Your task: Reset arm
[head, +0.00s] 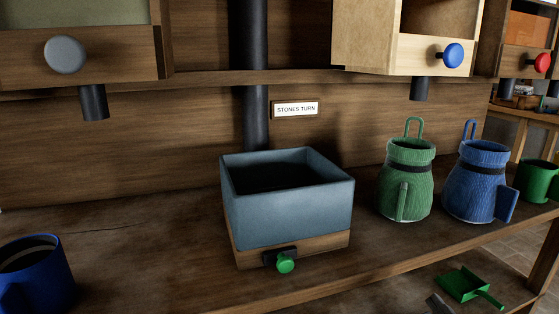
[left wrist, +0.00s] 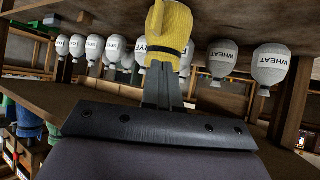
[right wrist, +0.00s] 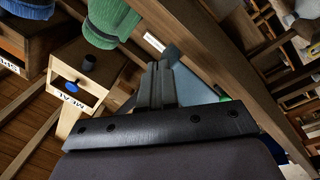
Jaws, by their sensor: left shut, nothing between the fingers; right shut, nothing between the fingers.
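My left gripper (left wrist: 162,72) is shut and empty in the left wrist view. A yellow sack or jug with a dark band (left wrist: 168,30) shows behind its fingertips; I cannot tell how far apart they are. My right gripper (right wrist: 156,70) is shut and empty in the right wrist view, with the worktop edge and a blue-grey surface beyond it. In the head view only a small grey tip, likely of my right gripper (head: 439,304), shows at the bottom edge, below the worktop's front edge. My left gripper is not in the head view.
A blue-grey open box (head: 290,212) with a green knob stands mid-worktop. A green jug (head: 404,190), a blue jug (head: 477,192) and a green mug (head: 540,180) stand right; a blue mug (head: 38,272) stands left. A green dustpan (head: 464,284) lies lower right. Wooden bins hang above.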

